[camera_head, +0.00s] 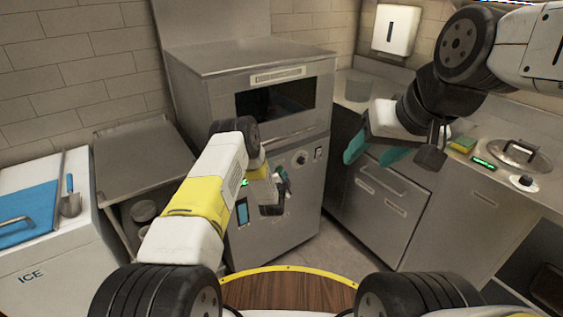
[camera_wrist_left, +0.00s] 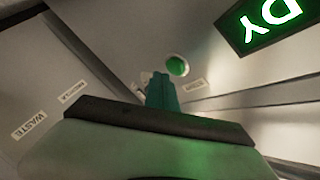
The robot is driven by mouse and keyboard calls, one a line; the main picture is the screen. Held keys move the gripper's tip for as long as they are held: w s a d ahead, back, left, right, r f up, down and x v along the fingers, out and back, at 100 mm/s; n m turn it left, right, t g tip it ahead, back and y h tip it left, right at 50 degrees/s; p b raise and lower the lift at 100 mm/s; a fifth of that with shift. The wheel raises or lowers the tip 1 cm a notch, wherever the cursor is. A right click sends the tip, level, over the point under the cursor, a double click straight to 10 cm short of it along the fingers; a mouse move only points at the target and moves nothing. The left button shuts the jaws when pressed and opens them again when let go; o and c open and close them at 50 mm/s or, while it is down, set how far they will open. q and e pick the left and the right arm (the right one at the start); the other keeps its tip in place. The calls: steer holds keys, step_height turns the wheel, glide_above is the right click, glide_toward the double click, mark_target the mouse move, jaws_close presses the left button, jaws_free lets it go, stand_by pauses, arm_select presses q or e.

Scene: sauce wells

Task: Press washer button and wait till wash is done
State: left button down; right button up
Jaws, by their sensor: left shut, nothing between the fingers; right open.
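The washer (camera_head: 300,210) is a stainless steel cabinet in the middle of the head view, with a dark window, a knob and a blue panel on its front. In the left wrist view a round green button (camera_wrist_left: 177,66) sits on a grey metal face. A lit green display (camera_wrist_left: 265,25), cut off by the frame, shows "DY". My left gripper (camera_head: 284,180) is in front of the washer, shut and empty. Its teal fingertips (camera_wrist_left: 162,88) show just below the button; I cannot tell whether they touch it. My right gripper (camera_head: 373,152) is open and empty, raised at the right.
A white ice bin (camera_head: 40,260) and a metal table (camera_head: 135,155) stand at the left. The right counter (camera_head: 545,190) carries a lidded pot (camera_head: 515,152), a sponge (camera_head: 463,144) and a small green display (camera_head: 484,163). Labels, one reading "WASTE" (camera_wrist_left: 29,125), show in the wrist view.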

arm_select(q)
steer(key=shift+w, duration=0.1)
stand_by(0.3)
steer(key=shift+w+a, duration=0.25)
steer(key=shift+w+a, duration=0.3)
steer(key=shift+w, duration=0.1)
stand_by(0.9)
steer(key=shift+s+d, duration=0.5)
steer(key=shift+s, duration=0.25)
steer(key=shift+d, duration=0.1)
steer(key=s+d, duration=0.1)
steer(key=s, duration=0.1)
steer(key=s+d, duration=0.1)
steer(key=s, duration=0.1)
steer(key=shift+d, duration=0.4)
stand_by(0.4)
